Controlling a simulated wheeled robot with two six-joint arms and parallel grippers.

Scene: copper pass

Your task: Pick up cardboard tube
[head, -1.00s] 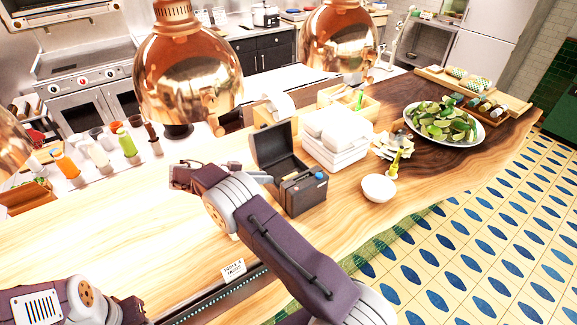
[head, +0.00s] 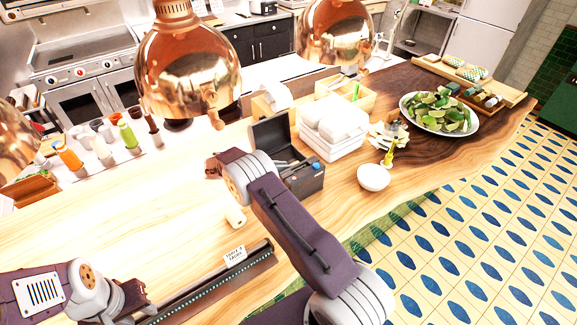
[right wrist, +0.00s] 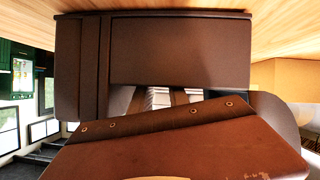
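A short cream cylinder, which looks like the cardboard tube (head: 235,217), lies on the wooden counter just left of my right forearm. My right gripper (head: 213,166) is above the counter behind the tube, left of the open dark box, and apart from the tube. Its fingers are small and dark there, so I cannot tell their opening. My left gripper (head: 132,300) is low at the left, over the counter's near part, well away from the tube. Its fingers are unclear. The tube cannot be made out in the right wrist view, where dark and brown surfaces fill most of the picture.
An open dark box (head: 305,180) stands right of my right arm, with white stacked containers (head: 333,145) and a white bowl (head: 374,177) beyond. A small sign (head: 235,255) stands near the front. Copper lamps (head: 190,75) hang above.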

